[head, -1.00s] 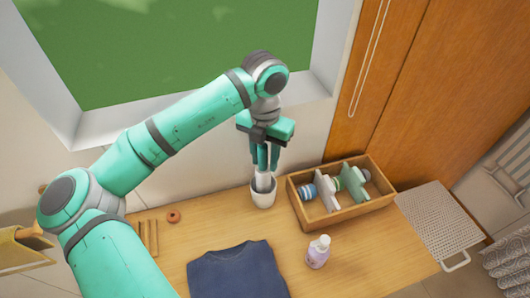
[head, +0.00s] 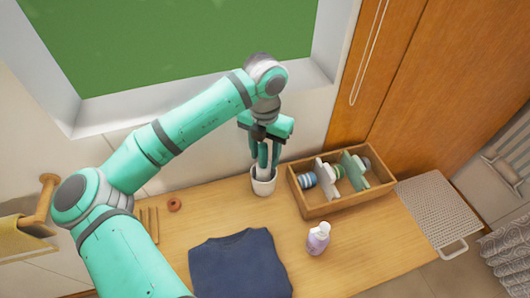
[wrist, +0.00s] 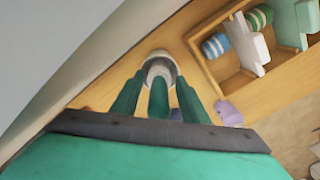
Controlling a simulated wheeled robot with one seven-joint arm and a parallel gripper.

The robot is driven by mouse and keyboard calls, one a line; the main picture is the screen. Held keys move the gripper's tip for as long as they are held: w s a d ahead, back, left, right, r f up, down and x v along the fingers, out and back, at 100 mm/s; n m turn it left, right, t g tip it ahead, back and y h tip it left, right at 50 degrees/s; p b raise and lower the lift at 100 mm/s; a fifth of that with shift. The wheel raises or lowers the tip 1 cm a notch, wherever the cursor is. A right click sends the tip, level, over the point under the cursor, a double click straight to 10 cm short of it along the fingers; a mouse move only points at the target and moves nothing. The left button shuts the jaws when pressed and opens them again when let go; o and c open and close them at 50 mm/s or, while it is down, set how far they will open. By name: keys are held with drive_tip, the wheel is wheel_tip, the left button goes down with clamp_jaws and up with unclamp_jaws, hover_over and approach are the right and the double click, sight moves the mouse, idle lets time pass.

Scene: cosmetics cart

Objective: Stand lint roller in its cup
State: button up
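The lint roller stands roughly upright in the white cup (head: 264,188), at the back of the wooden table. Its pale roller part (head: 264,160) is down in the cup, and in the wrist view its dark green handle (wrist: 158,100) points up toward my gripper. My gripper (wrist: 158,102) is right above the cup, pointing down. Its two fingers are apart, one on each side of the handle, with gaps showing in the wrist view. The cup's rim also shows in the wrist view (wrist: 175,64). The cup's bottom inside is hidden.
A wooden tray (head: 330,209) with divider pieces and striped rolls stands close right of the cup. A purple bottle (head: 318,238) and a folded navy shirt (head: 238,268) lie nearer. A brown ring (head: 175,205) is to the left. A perforated metal rack (head: 440,215) is at the right.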

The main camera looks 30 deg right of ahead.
drive_tip(key=shift+o, duration=1)
wheel_tip(320, 180, up, 11)
drive_tip(key=shift+f, duration=0.1)
idle(0.7)
